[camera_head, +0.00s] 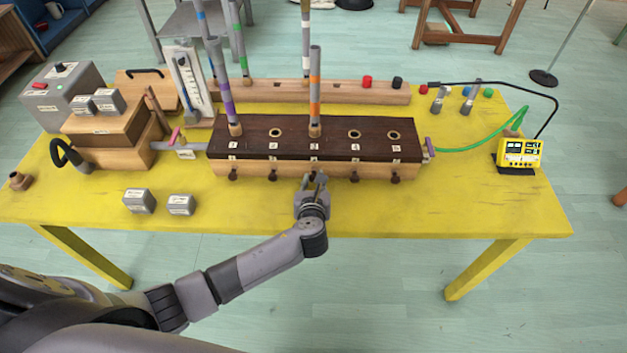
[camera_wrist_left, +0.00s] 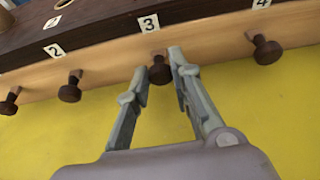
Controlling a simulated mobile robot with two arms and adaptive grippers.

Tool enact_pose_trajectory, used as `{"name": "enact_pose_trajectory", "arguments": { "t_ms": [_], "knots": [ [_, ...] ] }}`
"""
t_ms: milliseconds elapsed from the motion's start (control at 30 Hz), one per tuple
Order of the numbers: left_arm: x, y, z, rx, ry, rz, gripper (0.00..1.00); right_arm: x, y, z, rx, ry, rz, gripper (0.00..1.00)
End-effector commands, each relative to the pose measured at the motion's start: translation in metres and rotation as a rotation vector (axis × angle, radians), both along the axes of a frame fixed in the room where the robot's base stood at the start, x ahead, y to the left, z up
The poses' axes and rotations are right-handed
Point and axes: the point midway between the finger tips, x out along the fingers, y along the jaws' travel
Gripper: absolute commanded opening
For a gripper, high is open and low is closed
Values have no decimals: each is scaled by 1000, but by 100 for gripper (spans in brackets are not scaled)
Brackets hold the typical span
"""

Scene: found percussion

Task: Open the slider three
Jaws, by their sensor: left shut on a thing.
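The long wooden chest (camera_head: 260,135) has a dark top with a row of numbered holes and a row of dark knobs along its front. Slider three is the knob (camera_wrist_left: 161,74) under the label 3 (camera_wrist_left: 149,23) in the left wrist view. My left gripper (camera_head: 315,179) is at the middle of the chest's front. In the left wrist view its fingers (camera_wrist_left: 158,65) are on either side of knob three, shut on it. In the head view the gripper mostly hides this knob. My right gripper is not in view.
Knob two (camera_wrist_left: 70,87) and knob four (camera_wrist_left: 267,50) flank the gripper. An orange-banded pipe (camera_head: 315,95) stands in hole three and a purple-banded pipe (camera_head: 226,95) in hole one. Grey blocks (camera_head: 139,201) lie left on the yellow table (camera_head: 420,208). A yellow meter (camera_head: 519,152) stands right.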

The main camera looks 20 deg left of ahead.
Motion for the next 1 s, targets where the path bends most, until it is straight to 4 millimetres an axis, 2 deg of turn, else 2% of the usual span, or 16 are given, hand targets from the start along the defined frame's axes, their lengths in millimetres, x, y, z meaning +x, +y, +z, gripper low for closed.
{"name": "enact_pose_trajectory", "arguments": {
  "t_ms": [133, 667, 900, 1000],
  "knots": [
    [0, 0, 0, 0, 0, -1, 0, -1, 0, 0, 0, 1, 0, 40],
    [-1, -1, 0, 0, 1, -1, 0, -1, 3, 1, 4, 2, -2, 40],
    [-25, -8, 3, 0, 3, -3, 0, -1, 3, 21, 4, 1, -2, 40],
    [-29, -9, 1, -2, 0, -1, 0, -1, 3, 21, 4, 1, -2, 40]
  ]
}}
